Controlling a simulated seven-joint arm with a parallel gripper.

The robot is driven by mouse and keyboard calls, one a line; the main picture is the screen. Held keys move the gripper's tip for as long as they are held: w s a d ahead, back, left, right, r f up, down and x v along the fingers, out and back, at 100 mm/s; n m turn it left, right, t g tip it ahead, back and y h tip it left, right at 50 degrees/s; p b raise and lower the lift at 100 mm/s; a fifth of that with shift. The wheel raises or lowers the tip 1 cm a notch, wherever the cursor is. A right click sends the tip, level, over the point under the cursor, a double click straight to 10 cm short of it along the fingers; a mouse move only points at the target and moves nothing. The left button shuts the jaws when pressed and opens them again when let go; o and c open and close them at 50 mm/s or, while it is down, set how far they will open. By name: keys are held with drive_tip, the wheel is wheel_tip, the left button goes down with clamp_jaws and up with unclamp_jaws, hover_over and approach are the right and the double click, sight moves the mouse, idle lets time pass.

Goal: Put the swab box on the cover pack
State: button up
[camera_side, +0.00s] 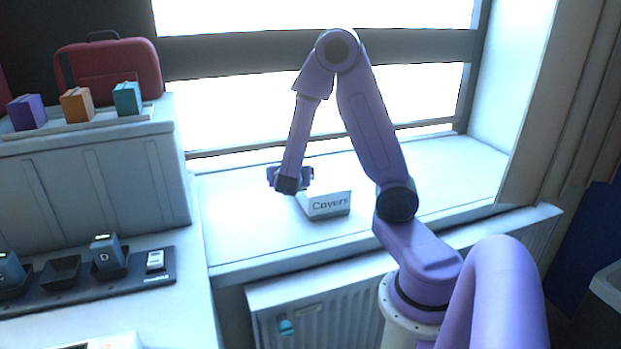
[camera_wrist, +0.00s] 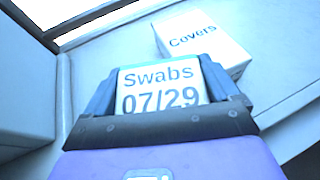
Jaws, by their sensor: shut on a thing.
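The cover pack (camera_side: 328,205) is a white box lettered "Covers" on the window sill in the side view. It also shows in the wrist view (camera_wrist: 205,42), just ahead and to the right of my gripper. My gripper (camera_side: 290,178) is over the sill at the cover pack's left end in the side view. In the wrist view my gripper (camera_wrist: 162,92) is shut on the swab box (camera_wrist: 160,88), a pale box lettered "Swabs 07/29" between its two fingers. In the side view the swab box is hidden by my gripper. I cannot tell its exact height above the sill.
The window sill (camera_side: 430,180) is clear around the cover pack. At left a grey cabinet carries purple (camera_side: 27,112), orange (camera_side: 77,105) and teal (camera_side: 127,98) boxes and a red case (camera_side: 108,70). A dark charger rack (camera_side: 90,285) lies below it. A radiator (camera_side: 330,310) is under the sill.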

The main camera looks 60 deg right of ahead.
drive_tip(key=s+d+r+m+g+h, duration=0.1)
drive_tip(key=s+d+r+m+g, duration=0.5)
drive_tip(key=d, duration=0.4)
hover_over(318, 173)
drive_tip(key=s, duration=0.1)
drive_tip(key=shift+n, duration=0.4)
drive_tip(key=f, duration=0.5)
drive_tip(key=a+f, duration=0.1)
drive_tip(key=f, duration=0.2)
drive_tip(key=shift+f, duration=0.35)
drive_tip(key=shift+w+d+f, duration=0.35)
drive_tip(key=shift+d+f, duration=0.1)
drive_tip(key=shift+f, duration=1.6)
drive_tip(key=shift+f, duration=0.15)
drive_tip(key=o, duration=0.8)
drive_tip(key=shift+c, duration=0.2)
